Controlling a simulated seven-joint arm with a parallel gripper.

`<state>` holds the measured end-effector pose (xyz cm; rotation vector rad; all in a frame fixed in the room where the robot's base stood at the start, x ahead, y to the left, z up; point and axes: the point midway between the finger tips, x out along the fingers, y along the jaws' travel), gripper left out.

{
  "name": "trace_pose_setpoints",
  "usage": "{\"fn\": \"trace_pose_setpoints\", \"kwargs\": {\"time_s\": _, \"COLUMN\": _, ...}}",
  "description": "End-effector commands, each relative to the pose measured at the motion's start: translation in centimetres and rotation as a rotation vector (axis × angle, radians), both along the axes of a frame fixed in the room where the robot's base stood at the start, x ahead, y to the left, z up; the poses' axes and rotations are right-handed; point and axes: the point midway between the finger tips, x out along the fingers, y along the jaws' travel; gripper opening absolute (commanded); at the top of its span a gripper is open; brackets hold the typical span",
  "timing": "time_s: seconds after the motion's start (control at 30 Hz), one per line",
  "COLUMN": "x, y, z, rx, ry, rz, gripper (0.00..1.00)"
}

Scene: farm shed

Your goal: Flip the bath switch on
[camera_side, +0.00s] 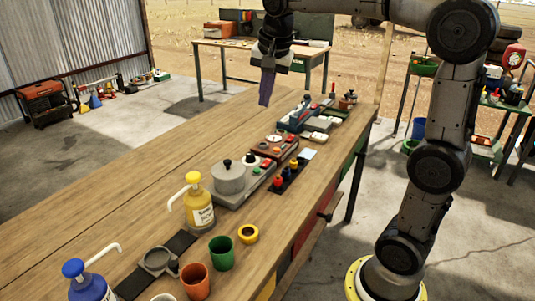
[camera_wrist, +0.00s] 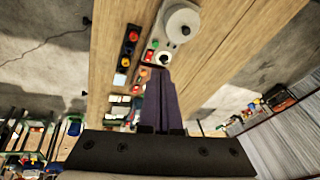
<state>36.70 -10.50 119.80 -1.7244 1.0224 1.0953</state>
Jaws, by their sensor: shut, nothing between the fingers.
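A grey bath unit (camera_side: 240,188) with a round lidded pot (camera_side: 229,177) sits on the wooden bench in the side view. Small knobs, one black and one red, show at its far end. In the wrist view the pot (camera_wrist: 181,22) is at the top, with small coloured controls (camera_wrist: 154,46) below it. Which control is the bath switch, and its position, I cannot tell. My gripper (camera_side: 266,101) is shut and empty, its purple fingers pointing down, above the bench beyond the bath unit and touching nothing. In the wrist view its fingers (camera_wrist: 157,75) hide part of the devices.
A brown-red dial box (camera_side: 274,146) and a blue-grey device (camera_side: 301,115) stand beyond the bath unit. A black button strip (camera_side: 287,179) lies beside them. Yellow (camera_side: 199,205) and blue (camera_side: 88,284) pump bottles and several cups stand nearer. The bench's left side is clear.

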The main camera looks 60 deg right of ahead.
Motion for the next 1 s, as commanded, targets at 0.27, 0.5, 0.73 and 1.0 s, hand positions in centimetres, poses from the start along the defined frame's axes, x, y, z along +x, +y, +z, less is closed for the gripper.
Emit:
{"fn": "trace_pose_setpoints", "kwargs": {"time_s": 0.27, "x": 6.4, "y": -6.5, "z": -4.3, "rx": 0.024, "ry": 0.085, "rz": -0.216, "gripper": 0.0}}
{"fn": "trace_pose_setpoints", "kwargs": {"time_s": 0.5, "x": 9.1, "y": -11.1, "z": -9.6, "rx": 0.036, "ry": 0.168, "rz": -0.29, "gripper": 0.0}}
{"fn": "trace_pose_setpoints", "kwargs": {"time_s": 0.73, "x": 8.9, "y": -12.8, "z": -12.9, "rx": 0.053, "ry": 0.229, "rz": -0.321, "gripper": 0.0}}
{"fn": "trace_pose_setpoints", "kwargs": {"time_s": 1.0, "x": 8.7, "y": -13.1, "z": -13.0, "rx": 0.055, "ry": 0.231, "rz": -0.326, "gripper": 0.0}}
